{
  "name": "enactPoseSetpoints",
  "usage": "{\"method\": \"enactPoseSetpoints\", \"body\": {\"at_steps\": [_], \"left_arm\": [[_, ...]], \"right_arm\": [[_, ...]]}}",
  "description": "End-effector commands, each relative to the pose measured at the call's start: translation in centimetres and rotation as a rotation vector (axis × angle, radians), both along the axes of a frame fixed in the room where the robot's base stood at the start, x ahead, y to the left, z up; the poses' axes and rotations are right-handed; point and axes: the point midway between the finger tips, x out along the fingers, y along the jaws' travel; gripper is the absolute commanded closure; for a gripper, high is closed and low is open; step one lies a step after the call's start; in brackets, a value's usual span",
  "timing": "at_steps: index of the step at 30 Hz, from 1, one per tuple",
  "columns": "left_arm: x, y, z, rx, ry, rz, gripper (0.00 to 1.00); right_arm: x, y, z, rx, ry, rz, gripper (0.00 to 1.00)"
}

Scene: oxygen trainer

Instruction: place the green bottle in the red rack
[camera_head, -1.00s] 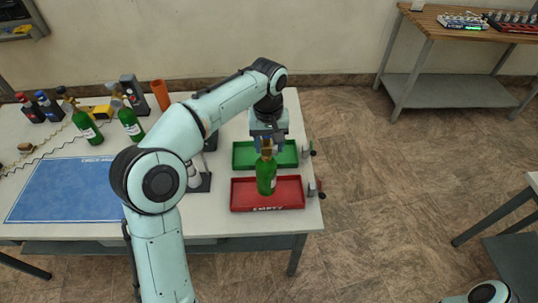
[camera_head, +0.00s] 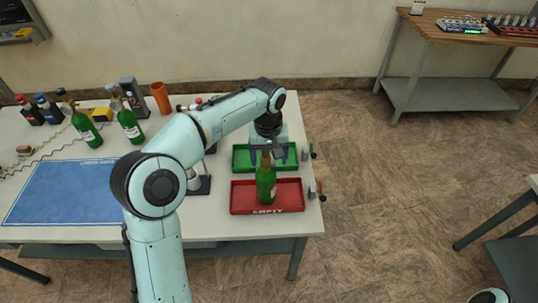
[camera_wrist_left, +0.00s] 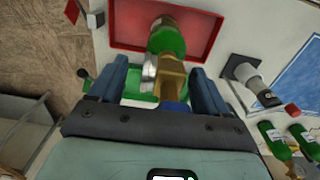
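The green bottle (camera_head: 266,186) stands upright in the red rack (camera_head: 292,197), near its middle, at the right end of the table. In the left wrist view the bottle (camera_wrist_left: 167,40) shows its brass valve top between the spread fingers, with the red rack (camera_wrist_left: 125,25) under it. My left gripper (camera_head: 268,156) is open just behind the bottle's top, over the green rack (camera_head: 243,158); its fingers (camera_wrist_left: 160,85) show clear gaps either side of the valve. My right gripper is out of view.
Two more green bottles (camera_head: 131,126) (camera_head: 86,130) stand at the back left. A blue mat (camera_head: 65,192) covers the table's left part. A grey-white device (camera_head: 197,182) stands left of the racks. Small clamps (camera_head: 316,190) sit at the table's right edge.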

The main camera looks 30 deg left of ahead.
Motion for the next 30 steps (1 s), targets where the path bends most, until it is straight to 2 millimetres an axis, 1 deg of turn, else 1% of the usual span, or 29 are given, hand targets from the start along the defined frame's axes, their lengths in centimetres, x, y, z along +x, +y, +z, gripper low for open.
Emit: {"method": "enactPoseSetpoints", "body": {"at_steps": [5,8,11,18,21,25,30], "left_arm": [[0.0,0.0,0.1,0.000,0.000,0.000,0.23],[0.1,0.0,0.9,0.001,-0.003,0.001,0.23],[0.1,0.0,2.6,0.001,-0.005,0.000,0.23],[0.2,0.0,8.0,0.000,-0.008,0.000,0.23],[0.1,0.0,9.9,-0.001,-0.006,0.000,0.23],[0.1,0.1,11.6,0.001,-0.004,0.000,0.23],[-0.1,0.1,12.4,0.001,-0.001,-0.001,0.23]], "right_arm": [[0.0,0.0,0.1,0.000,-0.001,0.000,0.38],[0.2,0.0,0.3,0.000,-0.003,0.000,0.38],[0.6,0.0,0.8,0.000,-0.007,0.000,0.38],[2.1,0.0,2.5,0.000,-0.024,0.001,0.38],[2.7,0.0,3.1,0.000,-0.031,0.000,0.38],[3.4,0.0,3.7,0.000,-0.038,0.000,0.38],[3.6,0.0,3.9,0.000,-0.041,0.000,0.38]]}}
